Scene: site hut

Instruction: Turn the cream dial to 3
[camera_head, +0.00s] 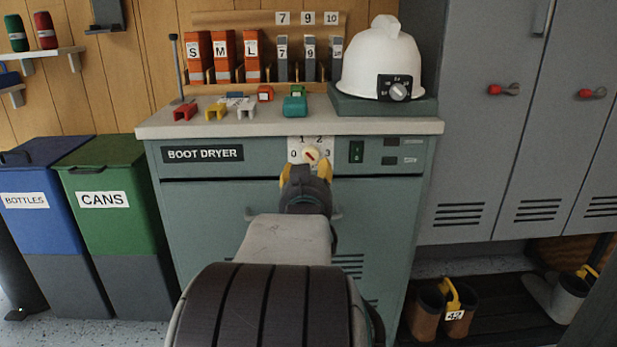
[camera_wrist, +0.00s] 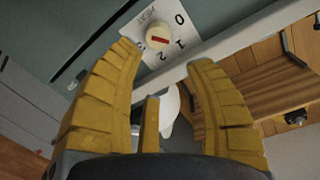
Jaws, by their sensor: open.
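The cream dial (camera_head: 311,154) sits on a white plate marked 0, 1, 2 and 3 on the front of the boot dryer (camera_head: 190,200). It has a red pointer mark; I cannot tell for certain which number it points to. In the wrist view the dial (camera_wrist: 159,36) shows just beyond my yellow fingertips, with 0 and 1 clear at its right. My gripper (camera_head: 306,172) is open and empty, just below and in front of the dial. The fingers (camera_wrist: 164,58) spread to either side and do not visibly touch it. The plate's lower part is partly hidden in the head view.
A green switch (camera_head: 356,151) is right of the dial. The dryer top (camera_head: 400,126) overhangs the panel and holds a white helmet (camera_head: 383,60), binders and coloured blocks. Blue and green bins (camera_head: 110,230) stand left; grey lockers (camera_head: 480,130) and boots (camera_head: 440,310) are right.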

